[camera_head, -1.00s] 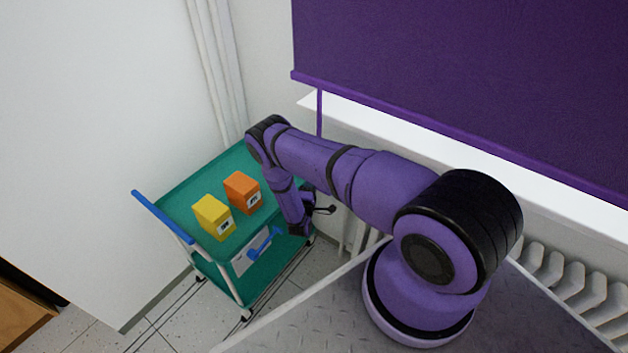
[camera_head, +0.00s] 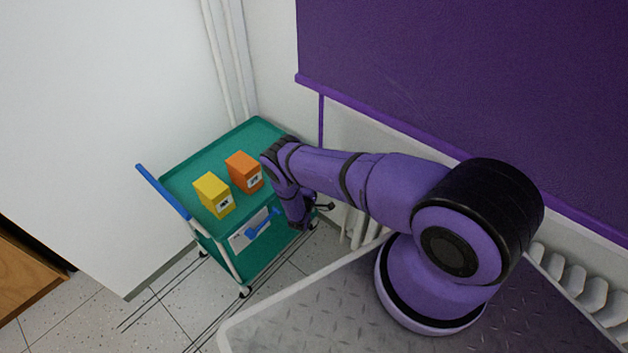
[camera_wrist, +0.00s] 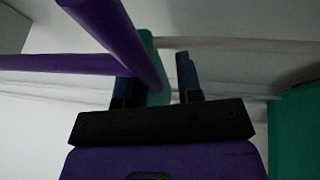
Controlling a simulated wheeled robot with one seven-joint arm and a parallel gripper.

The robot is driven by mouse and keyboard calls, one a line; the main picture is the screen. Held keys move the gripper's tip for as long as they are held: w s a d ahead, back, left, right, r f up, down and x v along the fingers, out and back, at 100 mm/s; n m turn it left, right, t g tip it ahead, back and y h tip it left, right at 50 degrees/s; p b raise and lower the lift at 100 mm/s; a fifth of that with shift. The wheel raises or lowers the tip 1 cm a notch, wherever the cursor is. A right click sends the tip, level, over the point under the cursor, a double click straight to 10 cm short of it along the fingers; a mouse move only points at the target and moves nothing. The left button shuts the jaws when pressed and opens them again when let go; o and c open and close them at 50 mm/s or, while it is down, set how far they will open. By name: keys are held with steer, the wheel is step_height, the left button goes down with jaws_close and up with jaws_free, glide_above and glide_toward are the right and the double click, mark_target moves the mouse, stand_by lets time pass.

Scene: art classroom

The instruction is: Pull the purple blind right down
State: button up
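The purple blind (camera_head: 470,70) hangs at the upper right in the head view. Its bottom bar (camera_head: 380,122) lies over where the sill is, and the white sill is hidden. A thin purple pull rod (camera_head: 321,115) hangs from the bar near its left end and passes behind my arm. My gripper (camera_head: 326,206) is low beside the cart. In the wrist view the rod (camera_wrist: 115,30) runs down between the two fingers (camera_wrist: 157,88) of my gripper, with a teal piece there too.
A teal cart (camera_head: 195,165) with a blue handle stands left of my gripper, very near it. A yellow box (camera_head: 212,196) and an orange box (camera_head: 243,173) stand on its top. A white radiator (camera_head: 565,275) is under the blind on the right.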

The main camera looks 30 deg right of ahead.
steer(key=shift+o, duration=0.3)
steer(key=shift+r, duration=0.1)
steer(key=v, duration=1)
steer(key=shift+s+a, duration=0.25)
steer(key=shift+a, duration=0.05)
